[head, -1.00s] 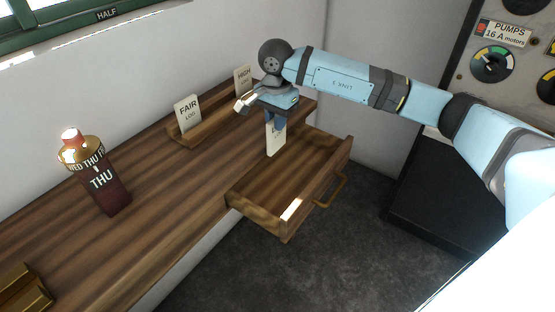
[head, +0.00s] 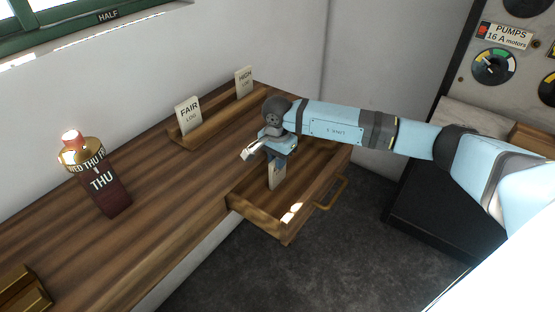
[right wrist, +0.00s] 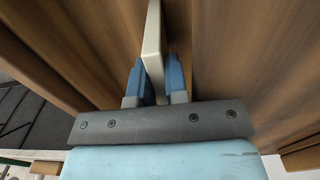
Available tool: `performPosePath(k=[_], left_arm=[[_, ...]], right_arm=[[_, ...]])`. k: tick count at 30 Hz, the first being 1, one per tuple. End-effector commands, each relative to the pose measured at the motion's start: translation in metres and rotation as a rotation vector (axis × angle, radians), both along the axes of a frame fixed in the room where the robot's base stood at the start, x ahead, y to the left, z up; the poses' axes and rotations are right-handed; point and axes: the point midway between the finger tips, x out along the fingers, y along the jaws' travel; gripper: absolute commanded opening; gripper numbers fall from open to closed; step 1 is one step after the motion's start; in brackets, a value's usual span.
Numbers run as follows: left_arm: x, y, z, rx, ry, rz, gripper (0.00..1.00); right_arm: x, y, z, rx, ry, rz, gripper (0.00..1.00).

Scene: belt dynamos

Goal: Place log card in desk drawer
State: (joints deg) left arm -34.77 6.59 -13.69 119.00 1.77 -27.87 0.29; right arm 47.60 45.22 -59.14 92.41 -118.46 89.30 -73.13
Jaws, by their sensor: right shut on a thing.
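My right gripper (head: 277,156) is shut on a cream log card (head: 275,178). In the right wrist view the card (right wrist: 153,45) stands on edge between the two blue fingers of the gripper (right wrist: 158,75). The card is roughly upright, its lower part at the open desk drawer (head: 262,220). I cannot tell whether it touches the drawer floor. The gripper hides the card's top and most of its lettering. The drawer is pulled out from the desk's front, with a brass handle (head: 331,193). My left gripper does not show.
A wooden rack at the back of the desk (head: 130,185) holds a FAIR card (head: 188,116) and a HIGH card (head: 244,82). A dark red THU day marker (head: 103,190) stands at left. The desk's middle is clear.

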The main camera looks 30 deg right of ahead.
Motion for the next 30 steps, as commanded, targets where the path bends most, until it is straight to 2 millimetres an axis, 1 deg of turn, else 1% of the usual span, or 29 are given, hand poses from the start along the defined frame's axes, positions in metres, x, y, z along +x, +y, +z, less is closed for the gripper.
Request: performPosePath(k=[6,7,8,16,19,20,23,30], left_arm=[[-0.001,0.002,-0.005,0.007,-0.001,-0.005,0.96],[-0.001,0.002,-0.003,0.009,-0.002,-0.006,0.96],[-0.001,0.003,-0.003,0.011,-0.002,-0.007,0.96],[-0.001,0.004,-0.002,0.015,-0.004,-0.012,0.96],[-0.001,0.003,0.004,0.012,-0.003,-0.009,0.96],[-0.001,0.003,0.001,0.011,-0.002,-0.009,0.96],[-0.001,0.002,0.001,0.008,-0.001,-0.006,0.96],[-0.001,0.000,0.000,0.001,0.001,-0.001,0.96]], right_arm=[[0.000,0.000,-0.005,0.000,0.000,0.000,0.00],[0.000,0.000,-0.004,0.000,0.000,0.000,0.19],[0.000,0.000,-0.003,0.000,0.000,0.000,0.25],[0.000,0.000,-0.002,0.000,0.000,0.000,0.25],[0.000,0.000,0.004,0.000,0.000,0.000,0.25],[0.000,0.000,0.006,0.001,-0.002,0.000,0.25],[0.001,0.000,0.022,-0.001,-0.004,0.001,0.25],[0.001,0.000,0.075,0.001,-0.004,0.002,0.25]])
